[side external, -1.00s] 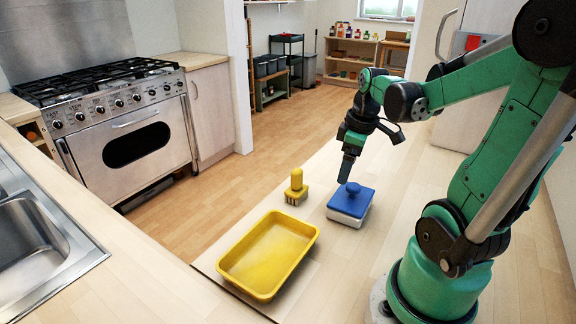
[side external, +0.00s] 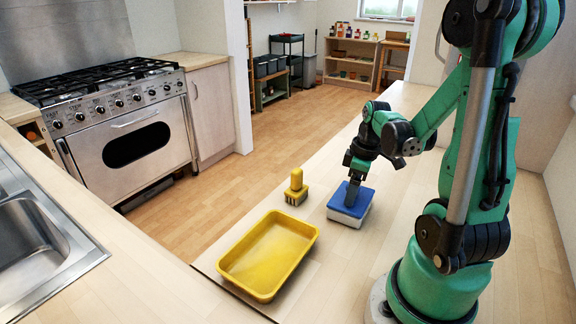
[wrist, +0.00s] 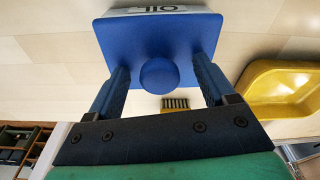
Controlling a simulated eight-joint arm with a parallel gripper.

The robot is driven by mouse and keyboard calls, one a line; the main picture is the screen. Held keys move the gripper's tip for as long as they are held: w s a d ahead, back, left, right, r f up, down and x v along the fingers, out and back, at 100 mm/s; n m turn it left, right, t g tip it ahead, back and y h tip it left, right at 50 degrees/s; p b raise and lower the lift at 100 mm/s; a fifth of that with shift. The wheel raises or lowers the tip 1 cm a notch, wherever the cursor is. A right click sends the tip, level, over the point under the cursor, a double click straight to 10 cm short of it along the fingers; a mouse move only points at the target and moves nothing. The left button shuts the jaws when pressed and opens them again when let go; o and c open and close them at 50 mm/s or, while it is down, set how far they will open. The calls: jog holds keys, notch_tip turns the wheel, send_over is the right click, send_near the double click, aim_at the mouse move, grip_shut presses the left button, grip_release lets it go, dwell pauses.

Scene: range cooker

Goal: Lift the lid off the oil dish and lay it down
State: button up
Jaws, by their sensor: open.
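The oil dish (side external: 345,218) is a white box on the wooden counter, and its blue lid (side external: 364,198) sits on top. In the wrist view the blue lid (wrist: 150,38) fills the upper middle, and its round knob (wrist: 159,75) shows between my fingers. A strip of the white dish with dark lettering (wrist: 158,9) shows beyond the lid's edge. My gripper (side external: 352,198) is down at the lid, and its fingers hide the knob in the side view. In the wrist view my gripper (wrist: 160,80) is open, with one finger on each side of the knob and visible gaps.
A yellow tray (side external: 308,236) lies to the left of the dish on the counter. A yellow-handled brush (side external: 296,188) stands behind the tray, left of the dish. Bare counter lies to the right of the dish. The sink (side external: 50,262) is far left.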

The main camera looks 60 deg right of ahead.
grip_shut()
jog(key=shift+r, duration=0.1)
